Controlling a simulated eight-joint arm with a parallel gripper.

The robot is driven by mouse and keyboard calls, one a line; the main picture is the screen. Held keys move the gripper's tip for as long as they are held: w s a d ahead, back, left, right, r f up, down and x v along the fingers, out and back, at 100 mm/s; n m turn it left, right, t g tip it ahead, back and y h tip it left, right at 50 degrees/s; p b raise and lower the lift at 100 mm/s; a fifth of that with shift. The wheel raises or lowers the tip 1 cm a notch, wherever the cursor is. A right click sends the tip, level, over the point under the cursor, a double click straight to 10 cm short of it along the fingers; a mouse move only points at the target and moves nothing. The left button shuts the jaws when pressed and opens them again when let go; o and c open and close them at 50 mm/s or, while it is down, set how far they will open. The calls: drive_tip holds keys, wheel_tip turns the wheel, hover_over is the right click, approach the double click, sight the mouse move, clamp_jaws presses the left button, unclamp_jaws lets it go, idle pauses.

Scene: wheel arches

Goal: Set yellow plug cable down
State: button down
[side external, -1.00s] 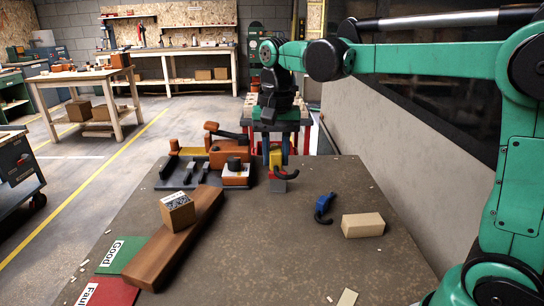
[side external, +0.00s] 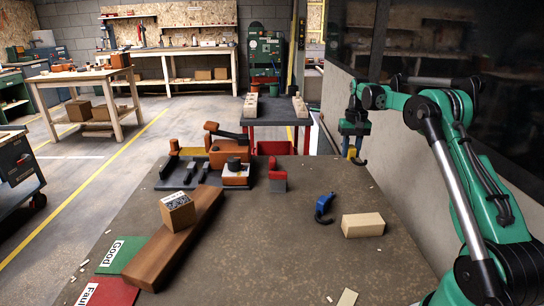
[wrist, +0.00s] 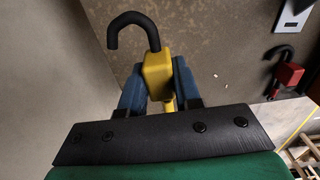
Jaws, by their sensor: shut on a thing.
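The yellow plug (wrist: 157,72) with its black hooked cable (wrist: 130,24) is between the blue fingers of my gripper (wrist: 160,88) in the wrist view. My gripper is shut on it. In the side external view my gripper (side external: 354,148) points down at the table's far right corner, near the wall, with the yellow plug (side external: 353,155) small below it. The hooked end juts out beside the plug. I cannot tell how far the plug is above the surface.
A blue plug cable (side external: 324,204) and a tan block (side external: 362,225) lie on the table (side external: 270,240). A red-and-grey piece (side external: 278,170) stands by the orange fixture (side external: 222,155). The wrist view shows a red plug (wrist: 288,74). A brown plank (side external: 175,240) lies left.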

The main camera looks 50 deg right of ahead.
sight(347, 184)
drive_tip(key=f, duration=0.8)
drive_tip(key=shift+s+d+f, duration=0.1)
drive_tip(key=shift+s+d, duration=0.05)
drive_tip(key=shift+d, duration=0.1)
drive_tip(key=c, duration=0.6)
unclamp_jaws()
drive_tip(key=shift+f, duration=0.15)
wheel_tip(347, 184, up, 12)
drive_tip(key=shift+r, duration=0.1)
drive_tip(key=w+a+r+n+t+h, duration=0.1)
drive_tip(key=a+r, duration=0.2)
drive_tip(key=a, duration=0.2)
drive_tip(key=w+a+r+n+t, duration=0.1)
drive_tip(key=w+a+r+n, duration=0.1)
drive_tip(key=a, duration=0.3)
drive_tip(key=s+a+f+n+t, duration=0.1)
drive_tip(key=s+a+n, duration=0.1)
drive_tip(key=a, duration=0.5)
drive_tip(key=s+a+f+n+t, duration=0.1)
drive_tip(key=s+a+n+t, duration=0.1)
drive_tip(key=s+a, duration=0.3)
drive_tip(key=s+a+f+n+t+y, duration=0.1)
drive_tip(key=s+a, duration=0.3)
drive_tip(key=a, duration=0.6)
drive_tip(key=shift+a+f+n+t, duration=0.15)
drive_tip(key=shift+f+n+t, duration=0.2)
drive_tip(key=shift+n+t, duration=0.2)
